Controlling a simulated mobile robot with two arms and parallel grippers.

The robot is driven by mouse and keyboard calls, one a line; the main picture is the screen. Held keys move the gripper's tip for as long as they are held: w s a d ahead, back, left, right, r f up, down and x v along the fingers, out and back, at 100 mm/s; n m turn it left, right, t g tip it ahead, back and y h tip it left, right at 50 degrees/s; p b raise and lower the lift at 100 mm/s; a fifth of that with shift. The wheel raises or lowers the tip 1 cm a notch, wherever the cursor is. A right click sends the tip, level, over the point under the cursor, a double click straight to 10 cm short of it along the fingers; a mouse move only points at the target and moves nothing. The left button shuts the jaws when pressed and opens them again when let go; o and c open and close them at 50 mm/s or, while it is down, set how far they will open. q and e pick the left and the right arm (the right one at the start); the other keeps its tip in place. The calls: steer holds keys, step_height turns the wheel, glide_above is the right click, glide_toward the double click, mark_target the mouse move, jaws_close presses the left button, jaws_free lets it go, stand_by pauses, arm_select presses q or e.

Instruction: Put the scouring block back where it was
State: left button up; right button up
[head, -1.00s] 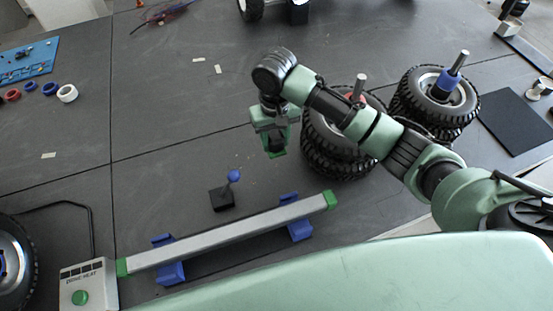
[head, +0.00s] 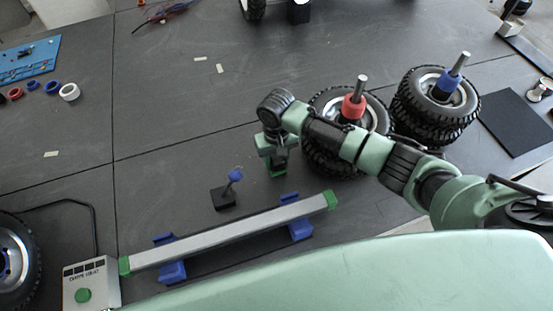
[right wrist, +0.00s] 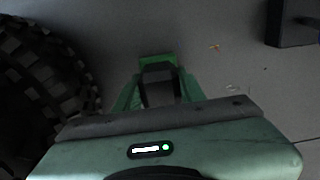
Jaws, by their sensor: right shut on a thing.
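The scouring block (right wrist: 156,61), dark with a green face, sits between the fingers of my right gripper (right wrist: 158,82) in the right wrist view. That gripper is shut on it. In the head view my right gripper (head: 277,160) points down, just left of the tire stack with the red collar, and the green edge of the block (head: 279,174) shows beneath it. The block is close to the dark table; I cannot tell whether it touches. My left gripper is not in view.
A tire stack with a red collar (head: 353,107) stands close right of the gripper, and one with a blue collar (head: 447,85) farther right. A small stand with a blue knob (head: 235,175) and a long grey bar (head: 235,232) on blue supports lie nearer.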

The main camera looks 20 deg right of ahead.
steer(key=shift+f, duration=0.1)
steer(key=o, duration=1.2)
step_height(320, 180, up, 12)
steer(key=shift+r+b, duration=0.15)
steer(key=shift+b, duration=0.3)
